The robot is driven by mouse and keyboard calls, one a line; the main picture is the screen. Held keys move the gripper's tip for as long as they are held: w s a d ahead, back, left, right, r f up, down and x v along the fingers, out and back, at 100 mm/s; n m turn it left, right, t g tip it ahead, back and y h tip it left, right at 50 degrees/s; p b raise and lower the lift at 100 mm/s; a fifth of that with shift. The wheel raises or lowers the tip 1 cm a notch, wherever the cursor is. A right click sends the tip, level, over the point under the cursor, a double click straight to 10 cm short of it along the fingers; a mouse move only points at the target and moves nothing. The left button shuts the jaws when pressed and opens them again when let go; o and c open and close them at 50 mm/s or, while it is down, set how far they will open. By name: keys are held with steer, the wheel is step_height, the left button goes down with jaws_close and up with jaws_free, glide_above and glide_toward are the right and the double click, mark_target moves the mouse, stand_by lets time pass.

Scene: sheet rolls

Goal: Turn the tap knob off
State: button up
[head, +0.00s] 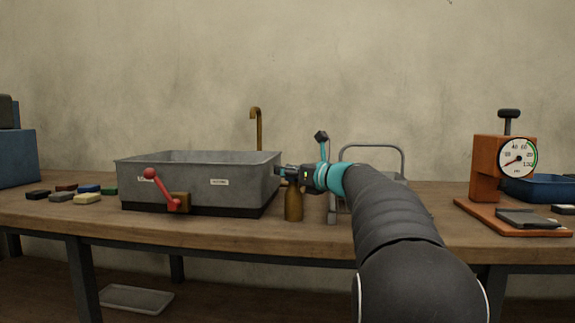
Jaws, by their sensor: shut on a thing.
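A brass-coloured tap spout (257,125) rises behind the grey metal basin (200,195) and hooks over at its top. I cannot make out a tap knob on it. A red lever with a ball end (160,188) sits on a small brown block at the basin's front. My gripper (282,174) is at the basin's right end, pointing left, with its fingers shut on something. The fingers hide what they hold. A brown bottle (293,205) stands upright directly below the fingers. I cannot tell if they touch its neck.
Several small coloured blocks (87,198) lie left of the basin. A grey wire-handled rack (372,149) is partly behind my arm. An orange press with a dial (517,158) and a blue tray (545,188) stand at the right. Bare wooden table (65,217) shows along the front.

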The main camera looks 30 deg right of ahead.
steer(key=shift+s+f+n+y, duration=0.1)
steer(key=shift+f+n+y, duration=0.05)
steer(key=shift+n+y, duration=0.2)
steer(key=o, duration=0.7)
steer(key=shift+o, duration=0.9)
steer(key=v, duration=1.2)
steer(key=shift+r, duration=0.3)
steer(key=shift+d, duration=0.1)
